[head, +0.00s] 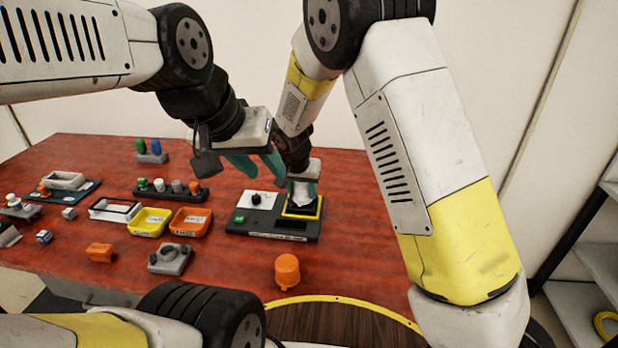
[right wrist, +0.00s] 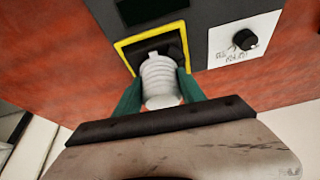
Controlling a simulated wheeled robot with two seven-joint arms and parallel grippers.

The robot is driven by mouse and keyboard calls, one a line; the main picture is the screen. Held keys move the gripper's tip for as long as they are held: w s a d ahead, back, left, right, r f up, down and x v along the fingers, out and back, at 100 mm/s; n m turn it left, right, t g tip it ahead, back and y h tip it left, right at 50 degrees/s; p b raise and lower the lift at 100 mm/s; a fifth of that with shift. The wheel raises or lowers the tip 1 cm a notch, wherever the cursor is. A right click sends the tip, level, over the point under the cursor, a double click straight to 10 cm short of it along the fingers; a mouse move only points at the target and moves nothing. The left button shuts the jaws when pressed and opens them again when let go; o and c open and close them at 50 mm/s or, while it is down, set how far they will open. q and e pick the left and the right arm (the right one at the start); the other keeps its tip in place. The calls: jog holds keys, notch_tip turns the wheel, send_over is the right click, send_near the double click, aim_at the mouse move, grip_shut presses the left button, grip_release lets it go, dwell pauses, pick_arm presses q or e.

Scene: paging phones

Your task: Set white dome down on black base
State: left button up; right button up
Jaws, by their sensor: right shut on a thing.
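The white dome (right wrist: 160,75) is ribbed and sits between the teal fingers of my right gripper (right wrist: 158,92), which is shut on it. The black base (right wrist: 148,48) lies inside a yellow square frame, right by the dome's far end. In the head view the base (head: 300,209) shows just below the dome. Whether they touch, I cannot tell. My left gripper (head: 258,164) hangs above the panel's back left, its teal fingers apart and nothing seen between them.
The dark panel (head: 250,228) carries a white plate with a black knob (head: 254,198) and a green button. Yellow (head: 150,222) and orange (head: 190,222) trays stand left of it. An orange dome-shaped piece (head: 287,270) stands in front. Several small parts fill the table's left.

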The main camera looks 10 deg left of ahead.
jog(key=shift+f, duration=0.25)
dwell(0.5)
jog(key=o, duration=1.4)
jog(key=o, duration=0.4)
jog(key=shift+c, duration=0.2)
jog(key=shift+r, duration=3.3)
